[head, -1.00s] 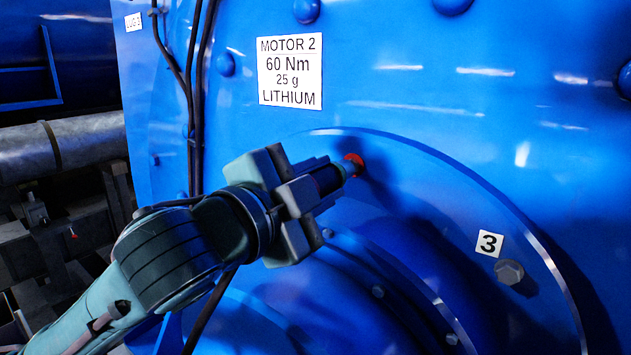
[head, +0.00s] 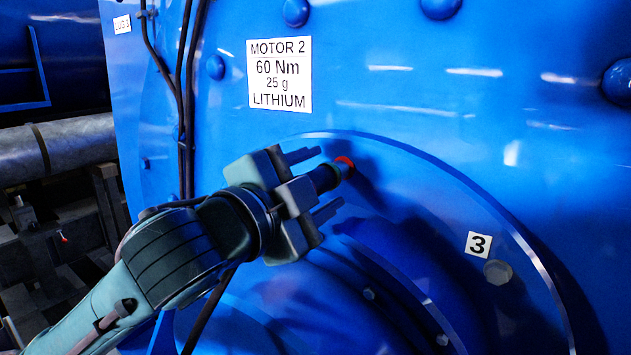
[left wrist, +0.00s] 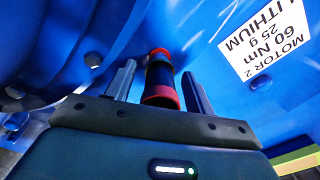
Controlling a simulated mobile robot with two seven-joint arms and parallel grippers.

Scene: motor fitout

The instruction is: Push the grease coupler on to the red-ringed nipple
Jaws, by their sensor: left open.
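The grease coupler (head: 326,178) is a short dark cylinder whose far end meets the red ring (head: 345,163) on the blue motor face. In the left wrist view the coupler (left wrist: 159,78) stands out from the motor, with a red band at its near end and red at its far end. The nipple itself is hidden. My left gripper (head: 317,183) is open, with one finger on each side of the coupler. In the left wrist view gaps show between the coupler and both fingers (left wrist: 159,88). My right gripper is not in view.
A label reading "MOTOR 2, 60 Nm, 25 g, LITHIUM" (head: 280,75) is above the coupler. A "3" tag (head: 478,244) and a bolt (head: 497,271) are to the lower right. Dark cables (head: 184,100) run down the motor at left. A grey pipe (head: 70,145) lies further left.

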